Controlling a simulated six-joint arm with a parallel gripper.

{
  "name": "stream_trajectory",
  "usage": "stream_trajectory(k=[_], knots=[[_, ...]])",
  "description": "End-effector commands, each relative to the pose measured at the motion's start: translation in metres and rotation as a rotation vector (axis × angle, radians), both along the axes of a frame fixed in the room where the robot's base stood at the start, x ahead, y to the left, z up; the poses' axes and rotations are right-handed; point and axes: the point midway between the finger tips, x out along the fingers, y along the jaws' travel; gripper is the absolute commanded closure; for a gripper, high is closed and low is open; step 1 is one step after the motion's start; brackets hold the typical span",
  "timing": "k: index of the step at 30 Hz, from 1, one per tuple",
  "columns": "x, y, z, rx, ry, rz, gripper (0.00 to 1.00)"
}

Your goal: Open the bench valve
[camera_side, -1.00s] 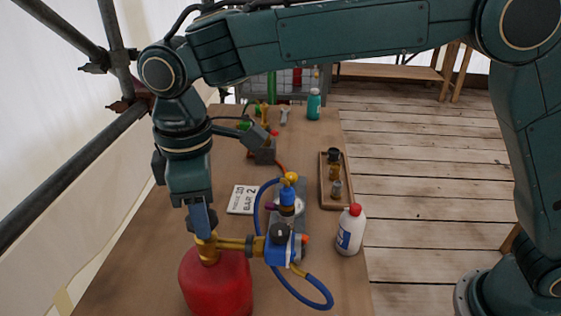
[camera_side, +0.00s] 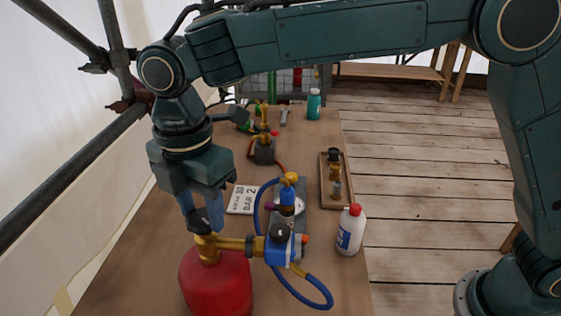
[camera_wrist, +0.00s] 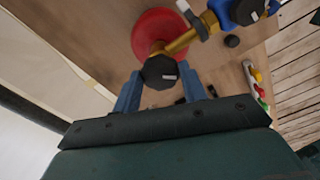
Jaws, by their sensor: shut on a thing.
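The bench valve is a dark faceted knob (camera_wrist: 160,71) with a white mark, on a brass fitting (camera_side: 232,243) atop the red gas cylinder (camera_side: 216,282). The cylinder stands upright at the front of the bench. My gripper (camera_side: 203,219) points down from above. Its two blue fingers are shut on the knob, one on each side, as the wrist view shows. The fingers partly hide the knob in the side view. The brass fitting runs right from the cylinder to a blue regulator (camera_side: 280,247) with a black knob.
A blue hose (camera_side: 303,295) loops from the regulator around to a small torch (camera_side: 288,202). A white bottle (camera_side: 350,232) with a red cap stands to the right. A printed card (camera_side: 243,199), a wooden tray (camera_side: 323,190) of fittings and a teal bottle (camera_side: 314,105) are farther back.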

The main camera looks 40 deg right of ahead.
Motion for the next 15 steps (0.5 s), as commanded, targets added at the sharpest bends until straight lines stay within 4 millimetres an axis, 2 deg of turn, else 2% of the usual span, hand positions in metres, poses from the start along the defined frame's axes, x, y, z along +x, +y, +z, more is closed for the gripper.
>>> stream_trajectory(k=[6,15], knots=[[0.0003,0.0003,0.0006,0.001,-0.001,0.132,0.81],[0.0005,0.0005,0.0006,0.001,-0.001,0.202,0.81]])
